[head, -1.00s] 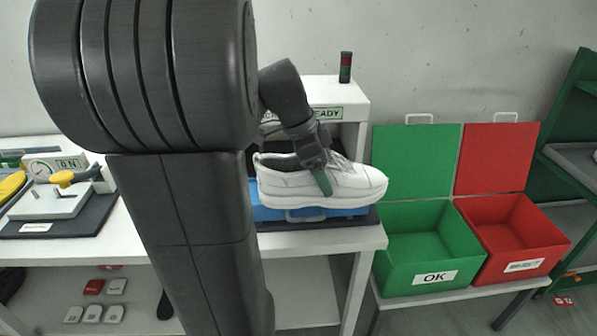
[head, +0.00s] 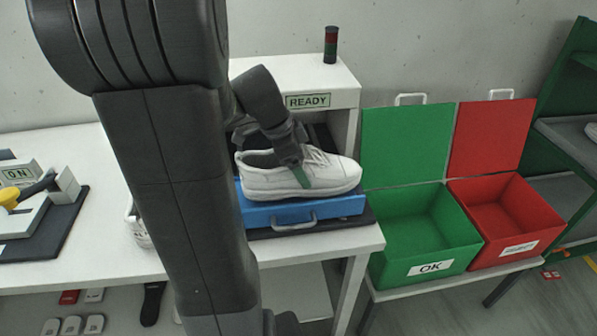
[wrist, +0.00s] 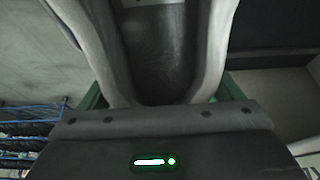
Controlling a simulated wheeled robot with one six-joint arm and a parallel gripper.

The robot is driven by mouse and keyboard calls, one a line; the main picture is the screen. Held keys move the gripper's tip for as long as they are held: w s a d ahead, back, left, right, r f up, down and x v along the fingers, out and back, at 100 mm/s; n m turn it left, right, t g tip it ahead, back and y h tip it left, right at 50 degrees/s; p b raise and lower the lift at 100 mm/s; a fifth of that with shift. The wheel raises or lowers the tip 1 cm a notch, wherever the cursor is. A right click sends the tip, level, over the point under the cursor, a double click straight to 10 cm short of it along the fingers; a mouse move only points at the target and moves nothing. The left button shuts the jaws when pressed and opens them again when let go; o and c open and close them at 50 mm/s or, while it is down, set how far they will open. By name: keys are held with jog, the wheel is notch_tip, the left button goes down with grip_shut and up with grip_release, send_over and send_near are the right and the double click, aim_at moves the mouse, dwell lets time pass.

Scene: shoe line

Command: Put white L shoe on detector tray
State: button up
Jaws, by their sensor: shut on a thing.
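The white shoe (head: 335,178) is upright with its toe to the right, at the blue detector tray (head: 345,205). Its sole is at or just above the tray's top; I cannot tell whether it touches. My gripper (head: 300,172) is shut on the side of the shoe near its middle, with a green-tipped finger on the near side. In the wrist view the shoe's pale opening (wrist: 215,45) fills the upper middle, close to the camera. The shoe's size mark cannot be seen. My arm hides part of the table left of the tray.
The detector housing with a READY sign (head: 308,101) and a dark red and green lamp (head: 330,45) stands behind the tray. A green OK box (head: 430,268) and a red box (head: 506,249) stand to the right. Another white shoe (head: 138,228) shows partly behind my arm.

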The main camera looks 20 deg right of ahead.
jog(key=shift+f, duration=1.3)
jog(key=shift+f, duration=0.2)
jog(key=o, duration=1)
jog(key=shift+r, duration=0.1)
jog(key=shift+o, duration=0.2)
jog(key=shift+r, duration=0.2)
jog(key=v, duration=1.1)
jog(key=shift+a+r, duration=0.3)
jog(key=shift+r, duration=0.05)
jog(key=shift+w, duration=0.1)
